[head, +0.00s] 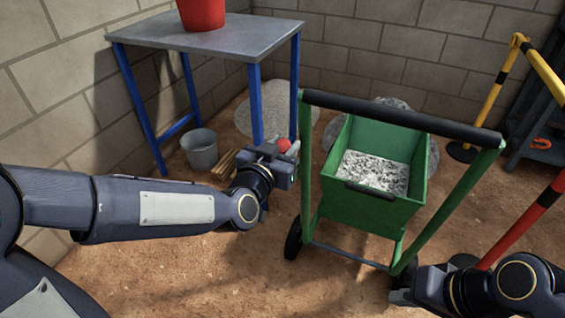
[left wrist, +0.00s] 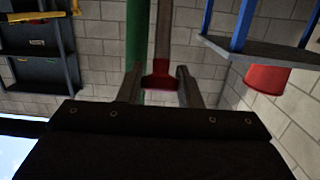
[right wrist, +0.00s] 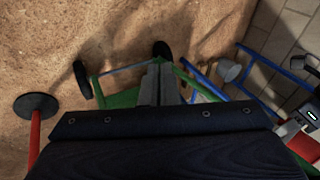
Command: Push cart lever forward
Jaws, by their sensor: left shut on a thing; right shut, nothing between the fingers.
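The green cart (head: 345,205) stands in the middle of the head view, with a dark handle bar across its top and grey rubble in its bin. A lever with a red knob (head: 284,146) is beside the cart's left upright. My left gripper (head: 288,162) is at this knob. In the left wrist view, its fingers are shut around a red piece (left wrist: 160,78) on a brownish rod, next to the green post (left wrist: 137,35). My right gripper (head: 402,296) is low by the cart's right side; in the right wrist view its fingers (right wrist: 158,84) are together and empty.
A blue-legged table (head: 215,38) with a red bucket (head: 201,12) stands at back left. A grey bucket (head: 200,148) is on the ground below it. A yellow-black barrier (head: 497,88) and a red post (head: 520,222) are at right. Bare ground lies in front.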

